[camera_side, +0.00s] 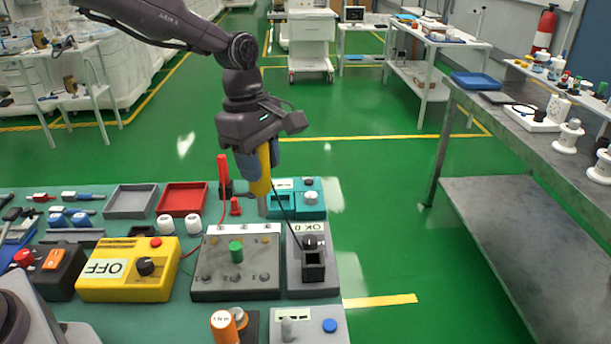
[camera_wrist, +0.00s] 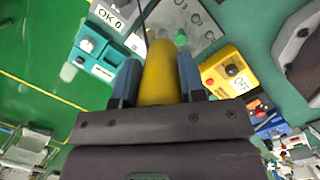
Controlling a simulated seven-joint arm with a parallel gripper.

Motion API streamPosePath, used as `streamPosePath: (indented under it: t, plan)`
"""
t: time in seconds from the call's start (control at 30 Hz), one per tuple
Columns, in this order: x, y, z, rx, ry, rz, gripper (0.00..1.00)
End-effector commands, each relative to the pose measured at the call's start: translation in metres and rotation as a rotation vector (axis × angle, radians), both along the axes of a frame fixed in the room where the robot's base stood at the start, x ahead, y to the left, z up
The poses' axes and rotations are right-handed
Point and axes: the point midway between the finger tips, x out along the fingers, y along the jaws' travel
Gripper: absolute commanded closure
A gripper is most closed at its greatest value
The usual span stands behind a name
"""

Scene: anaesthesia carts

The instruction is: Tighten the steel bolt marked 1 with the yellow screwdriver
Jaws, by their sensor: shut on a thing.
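My gripper (camera_side: 257,163) is shut on the yellow screwdriver (camera_side: 261,178) and holds it upright, shaft down. The grey bolt plate (camera_side: 220,293) lies below on the green bench mat, with several bolts in two rows and a green cylinder (camera_side: 236,252) between them. The shaft's lower end shows above the plate's far right corner, near the far-row right bolt (camera_side: 266,240); I cannot tell contact from this angle. The number marks are too small to read, so I cannot tell which bolt is 1. In the wrist view the screwdriver (camera_wrist: 160,75) hides part of the plate (camera_wrist: 203,32).
A grey box reading "OK 0" (camera_side: 309,228) stands right of the plate, a teal box (camera_side: 312,212) behind it. A yellow box reading "OFF" (camera_side: 128,283) stands left. A red upright post (camera_side: 223,180), red tray (camera_side: 181,199) and two white cylinders (camera_side: 166,224) are near the plate.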

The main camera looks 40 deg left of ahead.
Motion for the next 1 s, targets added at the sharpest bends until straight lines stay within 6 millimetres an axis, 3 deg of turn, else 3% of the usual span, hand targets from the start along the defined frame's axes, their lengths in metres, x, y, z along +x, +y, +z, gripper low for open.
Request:
streamPosePath:
  t: [0.1, 0.2, 0.43, 1.0]
  plan:
    - [-0.037, 0.031, -0.007, 0.0, 0.008, 0.012, 0.83]
    - [-0.066, 0.045, -0.017, -0.003, 0.014, -0.001, 0.83]
    - [-0.111, 0.053, -0.041, -0.006, 0.029, -0.079, 0.83]
    - [-0.11, 0.053, -0.047, -0.004, 0.009, -0.133, 0.83]
